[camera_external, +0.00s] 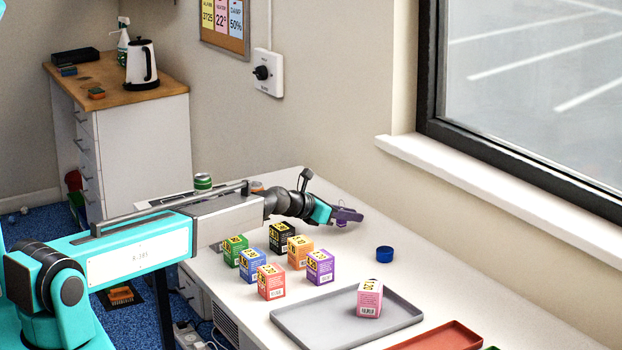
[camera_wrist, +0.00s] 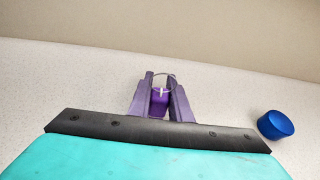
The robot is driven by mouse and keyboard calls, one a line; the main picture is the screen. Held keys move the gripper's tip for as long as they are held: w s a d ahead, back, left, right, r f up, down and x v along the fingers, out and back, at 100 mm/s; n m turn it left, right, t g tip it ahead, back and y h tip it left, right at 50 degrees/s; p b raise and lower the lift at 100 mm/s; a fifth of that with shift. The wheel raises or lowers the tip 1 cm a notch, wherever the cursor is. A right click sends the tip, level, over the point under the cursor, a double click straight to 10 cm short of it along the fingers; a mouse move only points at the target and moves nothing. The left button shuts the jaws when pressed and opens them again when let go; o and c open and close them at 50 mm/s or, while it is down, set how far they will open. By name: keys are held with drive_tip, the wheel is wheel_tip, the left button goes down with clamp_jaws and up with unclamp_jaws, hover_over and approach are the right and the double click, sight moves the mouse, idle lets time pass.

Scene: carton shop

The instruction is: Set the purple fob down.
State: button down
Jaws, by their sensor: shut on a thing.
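The purple fob (camera_wrist: 159,98) is between the two purple-grey fingers of my gripper (camera_wrist: 160,90) in the wrist view, with a thin wire loop at its far end. My gripper is shut on it. In the external view my gripper (camera_external: 347,217) reaches out over the far part of the white table (camera_external: 345,255), near the wall, and only a little of the fob (camera_external: 342,223) shows below the fingers. I cannot tell whether the fob touches the table.
A blue round cap (camera_external: 384,254) stands right of my gripper. Several small coloured cartons (camera_external: 320,266) stand nearer the camera. A grey tray (camera_external: 300,318) holds a pink carton (camera_external: 369,298), and a red tray (camera_external: 440,338) lies beyond its right end. The table around my gripper is clear.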

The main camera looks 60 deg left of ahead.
drive_tip(key=shift+f, duration=0.6)
drive_tip(key=shift+f, duration=0.15)
drive_tip(key=c, duration=1.6)
unclamp_jaws()
drive_tip(key=shift+c, duration=0.2)
drive_tip(key=shift+s+r, duration=0.1)
drive_tip(key=shift+r, duration=0.1)
drive_tip(key=shift+b+v, duration=0.5)
drive_tip(key=shift+v, duration=1.55)
wheel_tip(320, 180, up, 7)
drive_tip(key=shift+s+b, duration=0.3)
drive_tip(key=shift+r, duration=0.15)
